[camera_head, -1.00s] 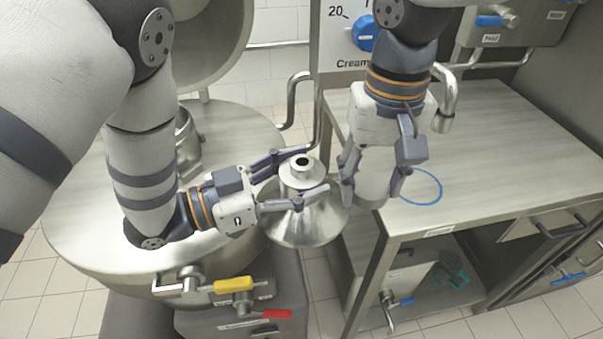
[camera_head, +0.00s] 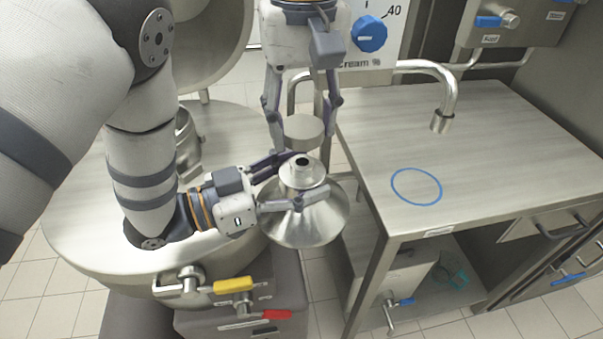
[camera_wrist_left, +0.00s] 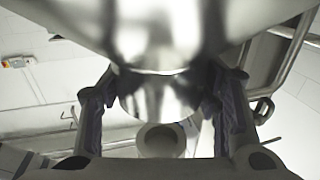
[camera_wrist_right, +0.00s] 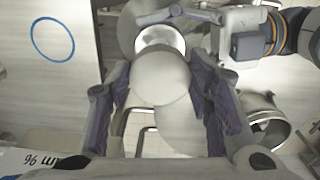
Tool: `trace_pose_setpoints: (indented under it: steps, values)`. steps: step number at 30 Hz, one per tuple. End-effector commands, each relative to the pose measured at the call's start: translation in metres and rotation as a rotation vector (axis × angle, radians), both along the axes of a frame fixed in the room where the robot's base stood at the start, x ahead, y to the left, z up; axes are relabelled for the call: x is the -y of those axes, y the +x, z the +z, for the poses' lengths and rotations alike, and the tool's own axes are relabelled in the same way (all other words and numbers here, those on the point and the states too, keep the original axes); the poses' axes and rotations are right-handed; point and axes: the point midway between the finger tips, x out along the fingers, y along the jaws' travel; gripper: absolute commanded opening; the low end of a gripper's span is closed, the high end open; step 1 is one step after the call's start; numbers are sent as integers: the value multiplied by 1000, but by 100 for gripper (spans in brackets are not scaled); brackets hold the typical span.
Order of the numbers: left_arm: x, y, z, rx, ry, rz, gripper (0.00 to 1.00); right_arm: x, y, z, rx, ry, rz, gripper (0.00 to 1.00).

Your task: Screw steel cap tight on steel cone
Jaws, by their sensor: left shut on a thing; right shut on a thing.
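The steel cone (camera_head: 302,222) is upright, wide part down, with a narrow open neck (camera_head: 303,168) on top. My left gripper (camera_head: 310,175) is shut around its upper part. The cone fills the top of the left wrist view (camera_wrist_left: 155,35). My right gripper (camera_head: 302,132) points down and is shut on the round steel cap (camera_head: 304,126), just behind and above the neck in the head view. A gap shows between cap and neck. The cap also shows in the right wrist view (camera_wrist_right: 162,75), overlapping the cone's top (camera_wrist_right: 160,40). The cap's underside is hidden.
A large steel vessel (camera_head: 75,225) stands at left, with yellow (camera_head: 233,285) and red (camera_head: 264,315) handles below. The steel table (camera_head: 500,150) at right has a blue ring mark (camera_head: 416,186) and a bent spout (camera_head: 452,95) over it. The tabletop is clear.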

Motion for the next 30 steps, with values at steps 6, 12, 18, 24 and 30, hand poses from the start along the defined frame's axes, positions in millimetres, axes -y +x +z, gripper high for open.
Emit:
trace_pose_setpoints:
  steps: [6, 12, 18, 24, 30]
  values:
    - [0, 0, 2, 4, -3, 0, 0, 0, -1, -21, -1, -1, 0, 18]
    - [0, 0, 2, 4, -2, 0, 0, 0, 0, -28, 1, 0, 0, 18]
    - [0, 0, 2, 4, -2, 0, 0, 0, 0, -27, 1, 0, -1, 18]
    - [0, 0, 2, 4, -2, 0, 0, 1, -1, -26, 3, 1, -2, 18]
    - [0, 0, 2, 4, -3, 0, 0, 1, -1, -26, 3, 2, -1, 18]
